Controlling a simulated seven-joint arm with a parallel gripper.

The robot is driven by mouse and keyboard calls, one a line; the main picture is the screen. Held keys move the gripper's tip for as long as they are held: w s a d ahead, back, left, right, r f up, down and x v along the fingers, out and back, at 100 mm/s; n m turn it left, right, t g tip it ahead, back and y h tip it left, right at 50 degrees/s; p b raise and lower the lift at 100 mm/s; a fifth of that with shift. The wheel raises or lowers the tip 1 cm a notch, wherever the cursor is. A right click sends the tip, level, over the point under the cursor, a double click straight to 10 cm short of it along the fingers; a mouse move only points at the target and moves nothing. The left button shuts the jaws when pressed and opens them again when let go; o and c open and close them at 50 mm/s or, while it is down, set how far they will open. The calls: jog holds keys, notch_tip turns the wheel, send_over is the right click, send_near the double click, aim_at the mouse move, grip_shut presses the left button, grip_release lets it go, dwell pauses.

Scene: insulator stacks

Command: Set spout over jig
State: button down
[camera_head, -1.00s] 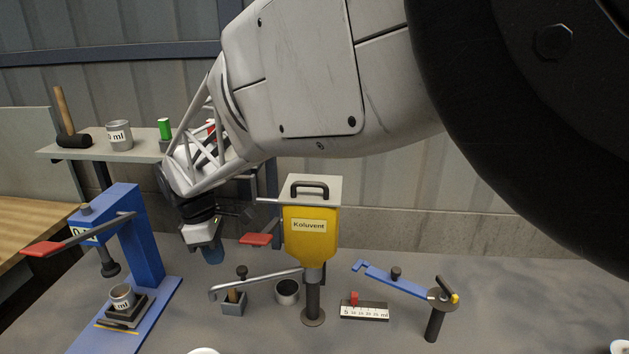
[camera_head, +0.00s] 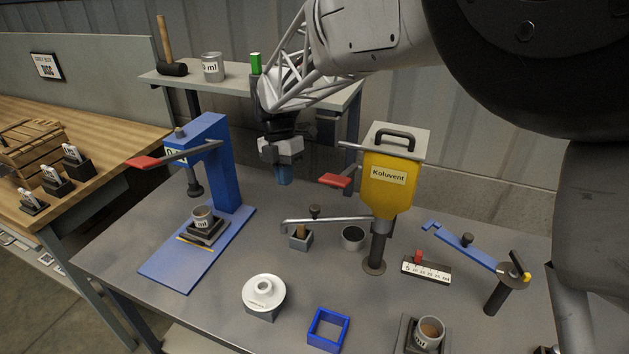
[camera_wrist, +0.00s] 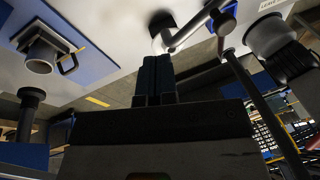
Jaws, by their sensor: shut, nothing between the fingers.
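The yellow dispenser (camera_head: 390,187) labelled Koluvent stands on a dark post. Its grey spout arm (camera_head: 340,220) reaches left, with a bent tip and a dark knob (camera_head: 314,211). A small grey block with a brown insert (camera_head: 300,238) stands under the arm, near its tip. I cannot tell for sure which piece is the jig; a dark square holder (camera_head: 405,335) with a cup sits at the front. My gripper (camera_head: 284,180) is shut and empty, pointing down above and behind the spout tip, apart from it. Its blue fingers (camera_wrist: 154,78) are together in the wrist view.
A blue press (camera_head: 225,165) with a cup on its base stands left. A white flanged piece (camera_head: 263,292) and blue square frame (camera_head: 328,329) are in front. A dark-rimmed cup (camera_head: 353,238), marked scale (camera_head: 426,270) and blue swing arm (camera_head: 460,245) are around the post.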

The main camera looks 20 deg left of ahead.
jog(key=w+a+r+n, duration=0.1)
jog(key=n, duration=0.2)
jog(key=r+n, duration=0.1)
jog(key=n, duration=0.1)
jog(key=w+a+r+n, duration=0.1)
jog(key=n, duration=0.2)
jog(key=shift+w+a+r+n+g, duration=0.3)
jog(key=shift+a+r, duration=0.05)
jog(key=shift+r, duration=0.05)
jog(key=s+d+f, duration=0.3)
jog(key=s+f, duration=0.3)
jog(key=f, duration=0.4)
jog(key=shift+d, duration=0.35)
jog(key=shift+f, duration=0.1)
dwell(0.4)
